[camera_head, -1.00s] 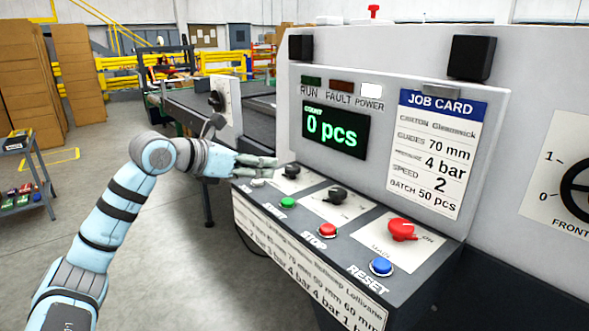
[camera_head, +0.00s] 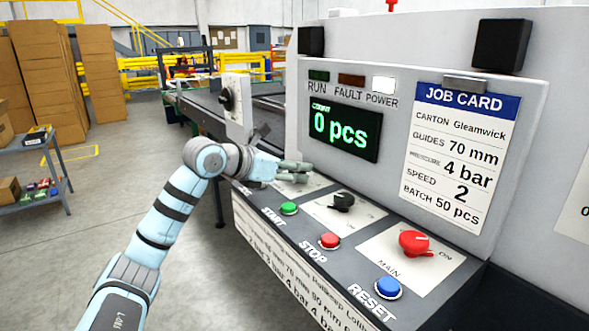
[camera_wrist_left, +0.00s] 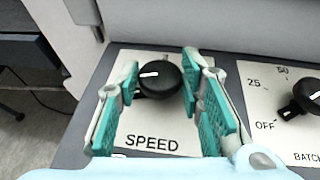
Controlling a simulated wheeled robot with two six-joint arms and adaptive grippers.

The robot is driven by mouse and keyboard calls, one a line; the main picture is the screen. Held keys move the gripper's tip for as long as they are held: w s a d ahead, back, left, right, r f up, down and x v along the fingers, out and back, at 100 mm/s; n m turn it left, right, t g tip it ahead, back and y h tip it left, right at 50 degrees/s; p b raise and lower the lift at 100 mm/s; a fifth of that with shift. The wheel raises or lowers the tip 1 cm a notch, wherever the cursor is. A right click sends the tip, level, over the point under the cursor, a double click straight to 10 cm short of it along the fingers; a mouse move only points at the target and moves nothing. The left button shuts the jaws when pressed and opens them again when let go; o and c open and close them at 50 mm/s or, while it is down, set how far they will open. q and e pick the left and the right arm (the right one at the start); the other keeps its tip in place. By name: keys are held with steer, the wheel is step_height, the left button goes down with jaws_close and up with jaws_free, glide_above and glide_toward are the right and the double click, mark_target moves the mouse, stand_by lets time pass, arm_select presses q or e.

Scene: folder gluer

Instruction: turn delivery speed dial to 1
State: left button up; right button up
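The speed dial is a black knob (camera_wrist_left: 160,82) with a white pointer mark, on a white plate labelled SPEED in the left wrist view. Its pointer mark points to the left in that view. My left gripper (camera_wrist_left: 161,62) is open, with one teal-padded finger on each side of the knob. I cannot tell if the pads touch it. The plate's scale numbers are hidden. In the head view my left gripper (camera_head: 300,172) is over the far left end of the sloped console and hides the knob. My right gripper is not in view.
Beside it is the batch dial (camera_wrist_left: 308,95), also seen in the head view (camera_head: 343,201). Nearer are the green start button (camera_head: 289,208), red stop button (camera_head: 329,241), red main switch (camera_head: 415,243) and blue reset button (camera_head: 388,287). The upright panel with a job card (camera_head: 459,150) rises behind.

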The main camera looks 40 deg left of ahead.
mark_target(278, 194)
arm_select(q)
steer(key=shift+d+r+n+y+p, duration=0.1)
steer(key=shift+n+y+p, duration=0.2)
steer(key=shift+p, duration=0.1)
steer(key=shift+d+r+n+y+p, duration=0.1)
steer(key=shift+d+n+y+p, duration=0.1)
steer(key=shift+n+y+p, duration=0.8)
steer(key=shift+y, duration=0.4)
steer(key=shift+a+n, duration=0.1)
steer(key=shift+n, duration=0.2)
steer(key=o, duration=1.1)
steer(key=shift+f, duration=0.2)
steer(key=shift+c, duration=0.2)
steer(key=shift+s+r, duration=0.1)
steer(key=shift+s, duration=0.05)
steer(key=v, duration=0.6)
steer(key=shift+s+a, duration=0.1)
steer(key=shift+s, duration=0.05)
steer(key=shift+s+d+r, duration=0.15)
steer(key=shift+s+d, duration=0.05)
steer(key=shift+s, duration=0.2)
steer(key=shift+w, duration=0.1)
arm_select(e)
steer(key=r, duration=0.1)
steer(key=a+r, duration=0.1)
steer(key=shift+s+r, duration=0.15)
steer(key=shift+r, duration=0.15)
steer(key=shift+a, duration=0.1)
